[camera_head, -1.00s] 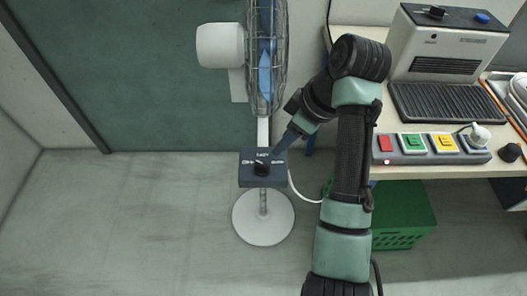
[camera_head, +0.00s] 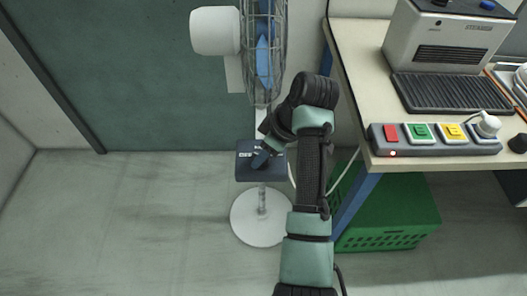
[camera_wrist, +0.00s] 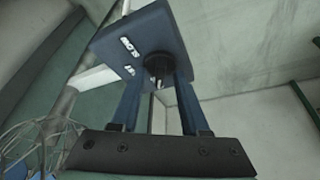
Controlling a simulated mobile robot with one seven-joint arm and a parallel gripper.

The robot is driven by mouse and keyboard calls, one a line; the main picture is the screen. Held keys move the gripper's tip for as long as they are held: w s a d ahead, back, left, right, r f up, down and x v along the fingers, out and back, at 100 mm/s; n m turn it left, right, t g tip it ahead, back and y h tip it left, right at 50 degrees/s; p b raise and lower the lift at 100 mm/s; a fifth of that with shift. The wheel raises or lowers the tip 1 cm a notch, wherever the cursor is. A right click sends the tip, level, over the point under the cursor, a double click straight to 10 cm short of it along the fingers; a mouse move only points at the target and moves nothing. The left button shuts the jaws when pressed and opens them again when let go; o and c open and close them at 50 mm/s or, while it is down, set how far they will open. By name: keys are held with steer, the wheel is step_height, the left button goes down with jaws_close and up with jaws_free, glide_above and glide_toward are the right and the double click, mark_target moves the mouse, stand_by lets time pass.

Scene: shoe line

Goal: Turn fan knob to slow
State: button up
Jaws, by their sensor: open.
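The fan (camera_head: 262,50) stands in front of the green door on a white round base (camera_head: 260,222). Its dark blue control box (camera_head: 247,174) sits partway down the pole. The black fan knob (camera_wrist: 157,64) shows in the wrist view on the box face, between the two fingers of my gripper (camera_wrist: 159,82). The gripper is open, with a finger on either side of the knob; I cannot tell whether they touch it. In the head view my gripper (camera_head: 262,158) is at the box and hides the knob. Some white lettering on the box is partly visible, and the knob's pointer direction cannot be read.
A workbench (camera_head: 362,50) stands on the right, with a heater-like machine (camera_head: 440,50) and a button strip (camera_head: 435,138) on it. A green crate (camera_head: 385,225) is under the bench. The floor (camera_head: 130,220) at the left is clear.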

jaws_close()
